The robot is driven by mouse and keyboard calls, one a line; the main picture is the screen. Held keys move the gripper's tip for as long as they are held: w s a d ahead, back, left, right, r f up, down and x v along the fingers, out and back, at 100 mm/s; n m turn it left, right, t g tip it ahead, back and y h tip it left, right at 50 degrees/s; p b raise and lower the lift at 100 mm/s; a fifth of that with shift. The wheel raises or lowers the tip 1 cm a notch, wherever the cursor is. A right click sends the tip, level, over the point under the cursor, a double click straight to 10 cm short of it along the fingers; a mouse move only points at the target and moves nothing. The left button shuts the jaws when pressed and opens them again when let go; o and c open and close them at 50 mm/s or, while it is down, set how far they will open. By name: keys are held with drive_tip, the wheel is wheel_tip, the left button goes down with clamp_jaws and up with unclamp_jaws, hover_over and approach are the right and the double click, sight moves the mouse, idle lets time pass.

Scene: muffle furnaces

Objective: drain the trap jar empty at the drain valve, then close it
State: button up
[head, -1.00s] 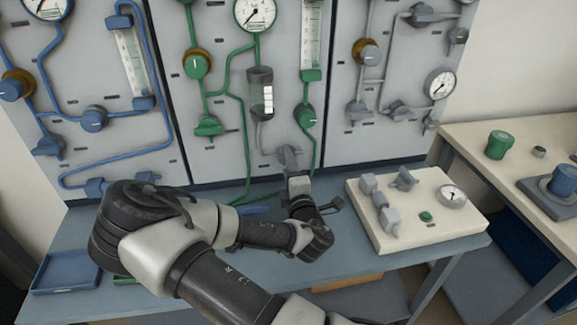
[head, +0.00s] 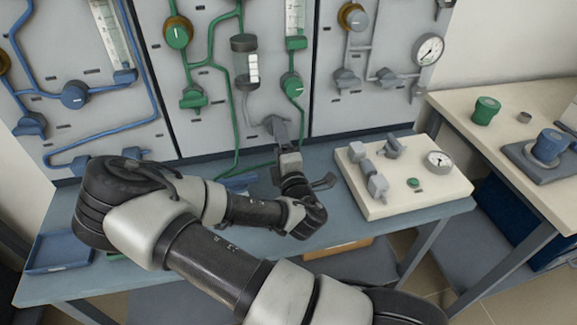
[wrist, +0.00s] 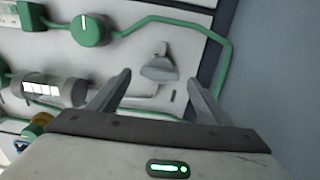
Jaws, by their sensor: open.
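The trap jar (head: 241,63) is a clear upright cylinder with dark ends and a white-marked strip, mounted on the middle panel. It also shows lying sideways in the wrist view (wrist: 65,90). I cannot tell its liquid level. A grey tube runs from its bottom to the grey drain valve (wrist: 160,68), whose flared handle shows in the wrist view. My gripper (wrist: 158,78) is open, its two fingers on either side of this handle in the picture. The handle appears just beyond the fingertips; contact cannot be told. In the head view my gripper (head: 288,155) partly covers the valve.
A green knob valve (wrist: 90,29) and green piping lie close to the drain valve. A cream box with grey fittings and a gauge (head: 411,199) stands on the bench to the right. A blue tray (head: 58,250) lies at the bench's left end.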

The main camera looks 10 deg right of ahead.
drive_tip(key=s+p, duration=0.9)
drive_tip(key=s, duration=0.6)
